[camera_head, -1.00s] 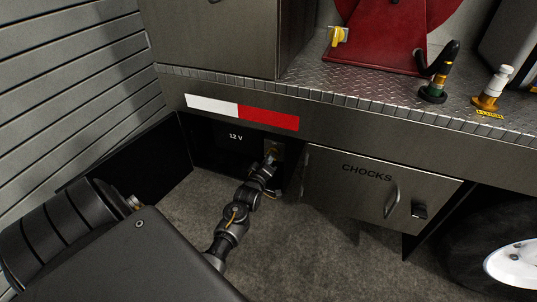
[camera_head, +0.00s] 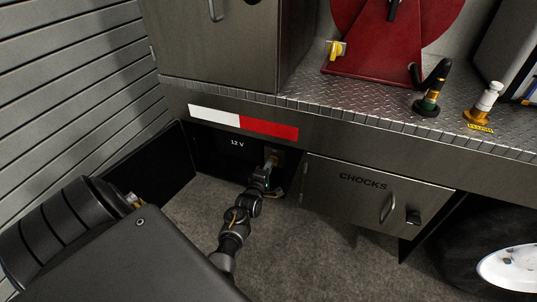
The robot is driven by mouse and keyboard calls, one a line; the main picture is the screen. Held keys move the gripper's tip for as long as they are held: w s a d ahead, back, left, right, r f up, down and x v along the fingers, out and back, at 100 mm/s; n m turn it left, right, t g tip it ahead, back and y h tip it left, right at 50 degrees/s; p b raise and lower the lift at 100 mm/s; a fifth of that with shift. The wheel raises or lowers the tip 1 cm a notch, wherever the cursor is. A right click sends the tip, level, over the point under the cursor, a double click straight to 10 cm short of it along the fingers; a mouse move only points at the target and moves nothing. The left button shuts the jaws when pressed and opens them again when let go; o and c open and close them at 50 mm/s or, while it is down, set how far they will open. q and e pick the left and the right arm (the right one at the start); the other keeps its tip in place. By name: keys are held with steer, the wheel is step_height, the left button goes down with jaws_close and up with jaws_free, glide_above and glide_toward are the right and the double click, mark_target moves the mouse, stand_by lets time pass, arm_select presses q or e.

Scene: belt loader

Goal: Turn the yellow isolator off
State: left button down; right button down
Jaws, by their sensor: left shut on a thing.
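The yellow isolator (camera_head: 276,158) is a small yellow part on a plate in the dark recess marked 12 V, under the deck edge. It is mostly hidden by my left gripper (camera_head: 270,163). My left arm reaches in from the lower left, and its gripper is at the isolator, shut on it. The handle's exact angle is too small and covered to tell. My right gripper is not in view.
The open dark door panel (camera_head: 150,168) is left of the recess. The closed CHOCKS locker (camera_head: 360,195) is to its right. Above are the tread-plate deck (camera_head: 380,100) and a red reel stand (camera_head: 375,60) with another yellow handle (camera_head: 336,49). Bare floor lies below.

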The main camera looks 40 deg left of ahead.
arm_select(q)
steer(key=shift+a, duration=0.1)
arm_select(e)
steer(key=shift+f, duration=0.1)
arm_select(q)
steer(key=c, duration=1.4)
jaws_free()
steer(key=shift+c, duration=0.2)
